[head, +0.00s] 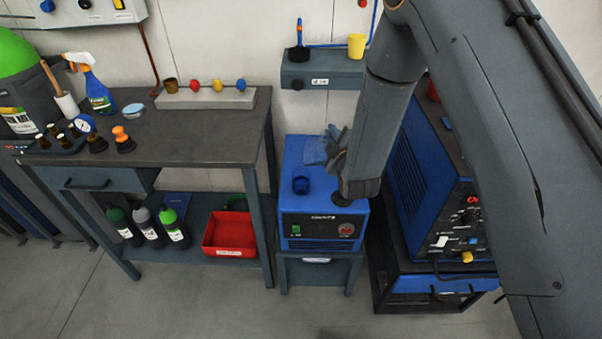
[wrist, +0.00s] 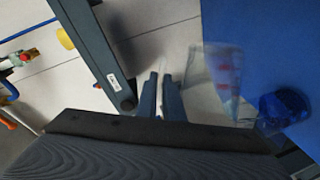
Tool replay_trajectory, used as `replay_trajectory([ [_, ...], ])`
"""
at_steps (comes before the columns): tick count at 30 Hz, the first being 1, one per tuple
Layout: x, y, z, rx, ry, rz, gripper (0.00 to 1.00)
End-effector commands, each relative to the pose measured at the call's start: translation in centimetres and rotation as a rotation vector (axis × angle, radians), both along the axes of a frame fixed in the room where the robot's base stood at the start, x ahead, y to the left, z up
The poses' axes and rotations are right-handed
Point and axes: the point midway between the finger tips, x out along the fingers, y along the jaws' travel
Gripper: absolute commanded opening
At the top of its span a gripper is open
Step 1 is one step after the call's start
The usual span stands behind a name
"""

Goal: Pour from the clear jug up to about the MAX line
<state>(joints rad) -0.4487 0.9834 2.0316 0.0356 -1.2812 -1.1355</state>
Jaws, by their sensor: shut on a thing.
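My gripper (wrist: 160,92) is shut on the clear jug (wrist: 222,80), likely by its handle. In the wrist view the jug is see-through with faint red marks, just right of my fingers; its tilt and liquid level cannot be told. The blue machine (wrist: 268,40) fills the right side there, with a dark blue round filler (wrist: 285,108) near the jug. In the head view this machine (head: 318,228) stands on a low stand, its filler (head: 301,184) on top. I cannot make out a MAX line.
A wall shelf (head: 322,72) with a yellow cup (head: 356,46) is behind. A workbench (head: 190,135) stands left, and a blue welder (head: 430,185) right. The floor in front is clear.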

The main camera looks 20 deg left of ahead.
Motion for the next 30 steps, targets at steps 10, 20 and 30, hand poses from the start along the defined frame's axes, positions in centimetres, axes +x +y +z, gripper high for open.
replay_trajectory([
  [10,-0.06,0.11,0.16,-0.009,-0.008,0.000,0.00],
  [20,-0.12,0.17,0.24,-0.016,-0.014,0.000,0.00],
  [30,-0.17,0.25,0.32,-0.023,-0.019,0.001,0.00],
])
